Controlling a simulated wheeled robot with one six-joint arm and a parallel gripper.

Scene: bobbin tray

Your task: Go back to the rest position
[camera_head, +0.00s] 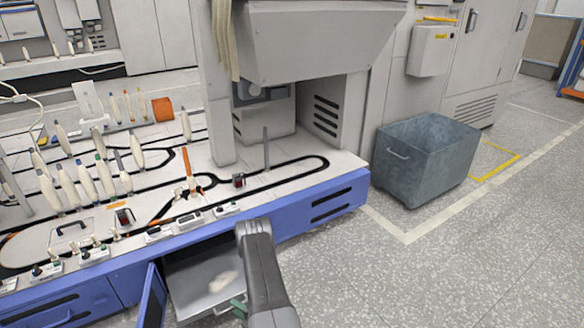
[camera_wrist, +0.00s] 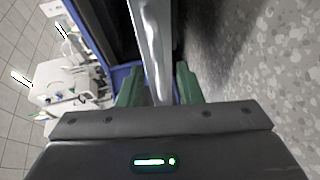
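My gripper (camera_wrist: 158,90) shows two green fingers in the wrist view, standing apart on either side of a light metal edge. A dark gap shows between the edge and the right finger. In the head view my gripper (camera_head: 238,308) is partly hidden behind my grey arm, with a bit of green finger showing at the front of a pulled-out metal drawer (camera_head: 183,284). A pale bobbin-like thing (camera_head: 222,282) lies in the drawer. Whether the fingers touch the drawer cannot be told.
A blue door or panel (camera_head: 151,300) stands open left of the drawer. The white machine table (camera_head: 290,172) with a blue front (camera_head: 300,222) carries several upright bobbins. A grey bin (camera_head: 425,165) stands at the right. The speckled floor (camera_head: 450,270) at front right is clear.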

